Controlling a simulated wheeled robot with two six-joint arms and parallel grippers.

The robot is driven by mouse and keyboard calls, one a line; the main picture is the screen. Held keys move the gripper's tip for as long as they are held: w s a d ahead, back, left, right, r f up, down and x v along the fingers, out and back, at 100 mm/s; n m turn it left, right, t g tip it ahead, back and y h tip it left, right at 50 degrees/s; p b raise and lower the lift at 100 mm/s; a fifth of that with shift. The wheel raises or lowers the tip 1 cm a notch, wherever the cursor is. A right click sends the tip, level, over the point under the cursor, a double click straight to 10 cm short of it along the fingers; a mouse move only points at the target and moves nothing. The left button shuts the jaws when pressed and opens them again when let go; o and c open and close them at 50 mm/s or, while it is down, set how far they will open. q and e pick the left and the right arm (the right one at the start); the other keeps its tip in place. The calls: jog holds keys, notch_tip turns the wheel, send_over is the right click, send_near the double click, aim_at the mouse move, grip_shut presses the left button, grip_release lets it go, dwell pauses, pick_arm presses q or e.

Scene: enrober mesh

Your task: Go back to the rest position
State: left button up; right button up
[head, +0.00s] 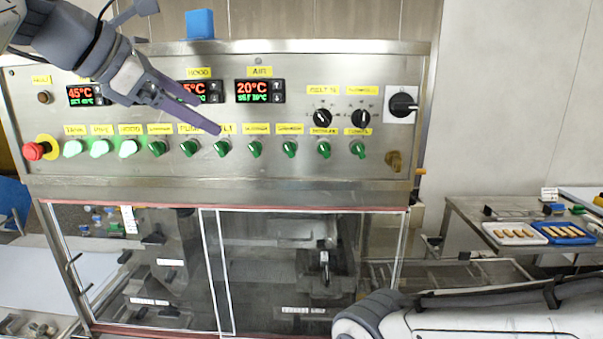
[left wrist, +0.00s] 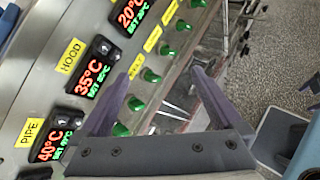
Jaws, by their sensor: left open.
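My left gripper (head: 197,108) is open and empty in front of the control panel (head: 290,68) in the head view. Its purple fingers point right and down, over part of the HOOD display and near the row of green knobs. In the left wrist view the two fingers (left wrist: 160,98) stand apart with nothing between them. Green knobs (left wrist: 135,103) and the HOOD display (left wrist: 95,66) lie beyond them. Whether the fingers touch the panel cannot be told. My right arm shows at the lower right of the head view, but its gripper is out of the picture.
A red emergency button (head: 33,151) sticks out at the panel's left. A black rotary switch (head: 402,103) sits at its right. Clear doors (head: 300,225) lie below. A side table (head: 470,212) at the right holds a white tray (head: 490,232) and a blue tray (head: 541,236).

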pick_arm(q)
jog(key=s+d+f+m+g+y+b, duration=0.1)
jog(key=s+d+f+m+g, duration=0.25)
jog(key=f, duration=0.55)
jog(key=s+d+f+m+g+b, duration=0.1)
jog(key=s+d+f+m+b, duration=0.15)
jog(key=d+f+m, duration=0.55)
jog(key=s+d+f+m+g+y+b, duration=0.15)
jog(key=s+f+m, duration=0.25)
jog(key=f, duration=0.7)
jog(key=s+a+f+m+g+y+b, duration=0.1)
jog(key=s+f+m+g+y, duration=0.2)
jog(key=s+f+m, duration=1.1)
notch_tip(320, 180, down, 4)
jog(key=shift+s+a+f+m+b, duration=0.1)
jog(key=shift+s+a+m+b, duration=0.15)
jog(key=shift+m+b, duration=0.2)
